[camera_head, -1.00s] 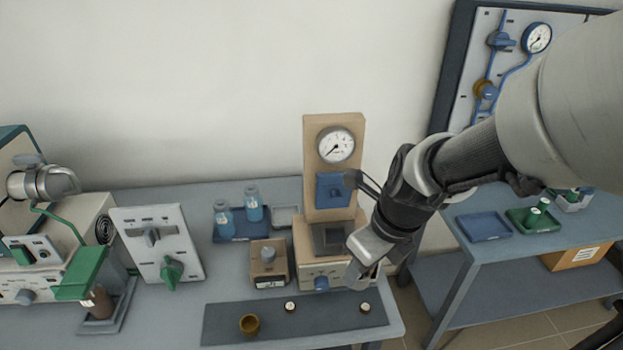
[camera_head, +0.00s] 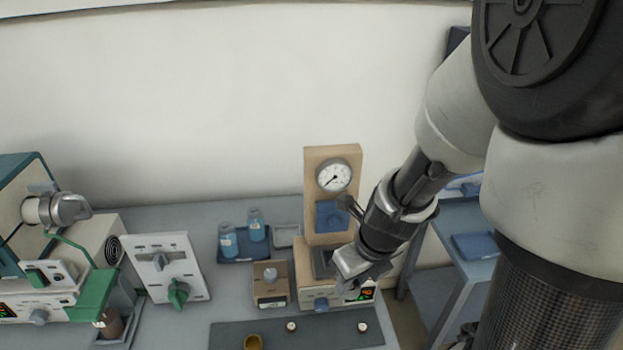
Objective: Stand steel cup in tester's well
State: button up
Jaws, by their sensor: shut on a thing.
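The tester (camera_head: 333,242) is a tan column with a round gauge and a blue panel above a low base. A dark recess, apparently its well, shows at the top of the base, partly covered by my gripper. My gripper (camera_head: 356,286) is at the right front of the tester's base, tilted down and left. Its jaws are closed on a small grey thing that looks like the steel cup, mostly hidden by the fingers. I cannot tell whether it touches the tester. A lit red and green display shows beside the fingertips.
A dark mat (camera_head: 290,335) in front holds a brass cup (camera_head: 253,342) and two small pale-topped pieces. A small tan box (camera_head: 270,285) with a knob and a blue tray (camera_head: 243,249) with bottles stand left of the tester. A side table (camera_head: 470,240) is at the right.

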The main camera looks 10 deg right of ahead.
jog(key=w, duration=1.5)
jog(key=shift+w+f, duration=0.1)
jog(key=shift+f, duration=3.3)
jog(key=shift+w+f, duration=0.15)
jog(key=shift+w, duration=0.05)
jog(key=shift+f+b, duration=0.4)
jog(key=shift+f, duration=0.2)
jog(key=o, duration=1.2)
jog(key=shift+s, duration=0.1)
jog(key=shift+d, duration=0.1)
